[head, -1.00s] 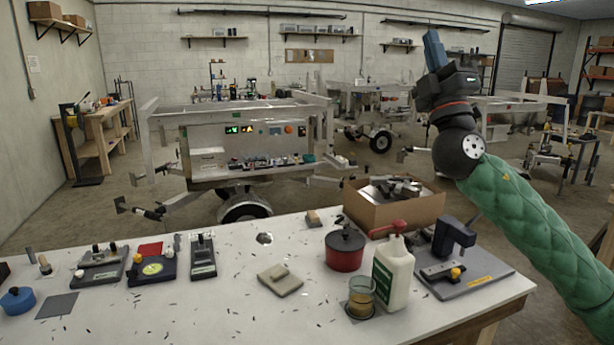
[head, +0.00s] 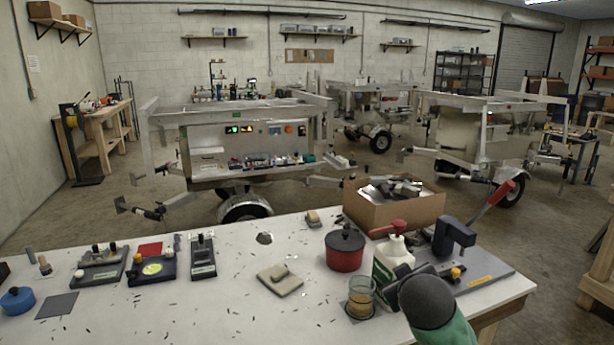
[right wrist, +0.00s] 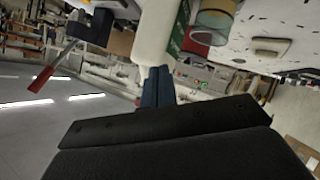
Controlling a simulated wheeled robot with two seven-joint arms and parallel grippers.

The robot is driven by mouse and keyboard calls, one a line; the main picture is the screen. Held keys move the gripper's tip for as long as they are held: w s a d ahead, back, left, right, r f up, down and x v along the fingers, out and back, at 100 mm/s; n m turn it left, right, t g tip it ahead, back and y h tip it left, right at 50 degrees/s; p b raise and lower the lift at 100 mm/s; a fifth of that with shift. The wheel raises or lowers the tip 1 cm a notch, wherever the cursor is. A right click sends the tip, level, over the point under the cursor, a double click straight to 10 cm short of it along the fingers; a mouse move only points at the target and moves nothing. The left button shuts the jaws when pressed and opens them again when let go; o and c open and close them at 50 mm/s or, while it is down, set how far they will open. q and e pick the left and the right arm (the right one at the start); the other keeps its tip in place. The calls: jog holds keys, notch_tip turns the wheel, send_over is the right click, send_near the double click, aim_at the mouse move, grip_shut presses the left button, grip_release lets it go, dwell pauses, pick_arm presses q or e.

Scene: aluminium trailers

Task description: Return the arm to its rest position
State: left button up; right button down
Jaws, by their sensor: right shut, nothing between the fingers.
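My right arm, in a green quilted sleeve (head: 450,332), comes in at the bottom right of the head view. Its dark rounded wrist is over the front right of the white workbench (head: 215,310). The fingers are hidden in the head view. In the right wrist view the two blue fingers of my right gripper (right wrist: 157,88) lie together, shut, with nothing between them. The white bottle (right wrist: 152,35) with a red pump top is close by in that view. In the head view the bottle (head: 385,265) is partly covered by my wrist. My left gripper is not in view.
A glass jar of amber liquid (head: 360,295), a red pot (head: 344,252) and a lever press (head: 452,245) with a raised red handle (head: 492,205) stand near my wrist. A cardboard box (head: 390,212) of metal parts sits behind. Aluminium trailers (head: 250,140) stand beyond.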

jog(key=s+a+f+m+g+y, duration=0.1)
jog(key=s+a+f+g, duration=0.1)
jog(key=s+f, duration=1)
jog(key=s+a+f+g+y, duration=0.1)
jog(key=s+f+g, duration=0.3)
jog(key=s+f, duration=0.8)
jog(key=s+a+f+m+g+y, duration=0.1)
jog(key=s+a+f+g, duration=0.3)
jog(key=s+f, duration=0.7)
jog(key=shift+s+f+m, duration=0.3)
jog(key=shift+s+f, duration=0.1)
jog(key=shift+s, duration=0.6)
